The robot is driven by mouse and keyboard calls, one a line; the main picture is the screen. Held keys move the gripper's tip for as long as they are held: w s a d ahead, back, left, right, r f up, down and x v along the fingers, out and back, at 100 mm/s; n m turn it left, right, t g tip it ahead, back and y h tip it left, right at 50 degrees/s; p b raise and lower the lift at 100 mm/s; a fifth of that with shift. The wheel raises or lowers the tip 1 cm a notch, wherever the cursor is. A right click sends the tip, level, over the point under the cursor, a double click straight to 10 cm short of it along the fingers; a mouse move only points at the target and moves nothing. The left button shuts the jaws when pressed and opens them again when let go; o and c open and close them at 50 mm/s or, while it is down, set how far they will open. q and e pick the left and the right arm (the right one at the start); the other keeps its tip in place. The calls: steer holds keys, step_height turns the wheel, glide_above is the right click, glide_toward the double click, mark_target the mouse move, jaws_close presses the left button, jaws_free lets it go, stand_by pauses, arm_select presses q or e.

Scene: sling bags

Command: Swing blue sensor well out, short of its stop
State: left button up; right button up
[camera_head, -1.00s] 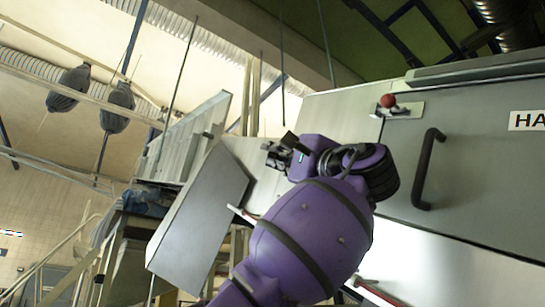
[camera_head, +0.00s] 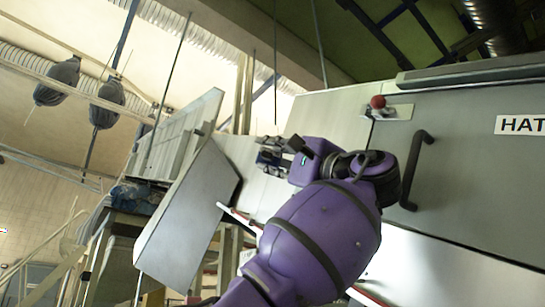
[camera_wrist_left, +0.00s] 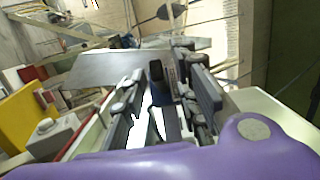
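My left gripper (camera_head: 268,155) shows in the head view, beside the front of a grey cabinet at the end of my purple arm. It is small there and partly dark. In the left wrist view its two dark fingers (camera_wrist_left: 165,98) stand apart, with a bright gap between them. A dark blue upright piece (camera_wrist_left: 157,76) shows between the fingers. It may be the blue sensor, but I cannot tell for sure. I cannot tell whether a finger touches it. No blue sensor stands out clearly in the head view. My right gripper is in neither view.
A grey hatch with a black handle (camera_head: 416,170) and a red knob (camera_head: 378,102) is right of my arm. A tilted grey panel (camera_head: 188,218) stands at left. Dark bags (camera_head: 57,80) hang at upper left. The left wrist view shows a yellow box (camera_wrist_left: 22,118).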

arm_select(q)
steer(key=v, duration=0.7)
steer(key=shift+f, duration=0.15)
steer(key=shift+s+d, duration=0.1)
steer(key=shift+d, duration=0.05)
